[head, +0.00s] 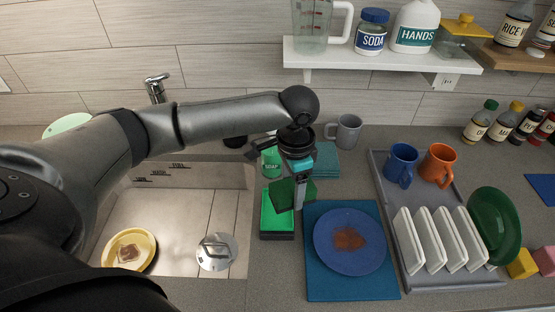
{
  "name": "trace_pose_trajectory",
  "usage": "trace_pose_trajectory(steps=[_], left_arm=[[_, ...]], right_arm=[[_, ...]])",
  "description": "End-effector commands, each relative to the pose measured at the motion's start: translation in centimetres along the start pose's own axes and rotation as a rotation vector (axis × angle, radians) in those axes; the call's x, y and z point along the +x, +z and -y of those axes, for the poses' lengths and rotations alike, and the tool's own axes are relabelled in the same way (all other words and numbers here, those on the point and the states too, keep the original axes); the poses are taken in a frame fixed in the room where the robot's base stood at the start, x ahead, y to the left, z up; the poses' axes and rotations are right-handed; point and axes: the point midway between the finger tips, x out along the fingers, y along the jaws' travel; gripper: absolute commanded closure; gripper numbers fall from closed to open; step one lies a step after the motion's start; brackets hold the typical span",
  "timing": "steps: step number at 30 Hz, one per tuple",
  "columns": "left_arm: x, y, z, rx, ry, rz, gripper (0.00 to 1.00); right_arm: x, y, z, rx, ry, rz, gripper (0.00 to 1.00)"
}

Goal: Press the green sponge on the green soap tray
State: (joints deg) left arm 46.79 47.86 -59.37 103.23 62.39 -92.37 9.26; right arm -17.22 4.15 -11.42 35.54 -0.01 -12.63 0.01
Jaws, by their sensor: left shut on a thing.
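The green soap tray (272,220) lies on the counter between the sink and a blue mat, bright green on top with a dark edge. My left gripper (298,196) is pointing down at the tray's far right corner. It is shut on the dark green sponge (283,191). The sponge overlaps the far end of the tray in the picture and sits a little askew. I cannot tell whether it touches the tray. My gripper hides part of the sponge. My right gripper is not in view.
A stained blue plate (350,264) lies on the blue mat (316,289) just right of the tray. A green soap bottle (271,163) stands behind the tray. The sink (190,215) is left, with a stained yellow plate (146,255). A grey dish rack (384,190) stands at right.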

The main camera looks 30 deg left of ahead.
Motion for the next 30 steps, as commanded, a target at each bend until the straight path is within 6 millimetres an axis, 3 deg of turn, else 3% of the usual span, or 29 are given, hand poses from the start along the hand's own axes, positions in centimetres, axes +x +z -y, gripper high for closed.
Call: trace_pose_trajectory(steps=[1,3,12,20,30], left_arm=[[-0.8,0.5,0.6,0.042,0.002,0.006,0.73],[-0.6,0.9,1.3,0.108,0.002,0.005,0.73],[0.1,2.4,3.0,0.283,0.000,0.001,0.73],[1.1,2.4,3.1,0.299,-0.001,-0.001,0.73],[3.9,2.4,3.2,0.298,-0.002,0.000,0.73]], right_arm=[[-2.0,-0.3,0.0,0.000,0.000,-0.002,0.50],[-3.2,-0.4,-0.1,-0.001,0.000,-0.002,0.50],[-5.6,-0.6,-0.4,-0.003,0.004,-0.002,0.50],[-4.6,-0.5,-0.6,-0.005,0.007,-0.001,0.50],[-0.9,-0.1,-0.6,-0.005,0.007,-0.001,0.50]])
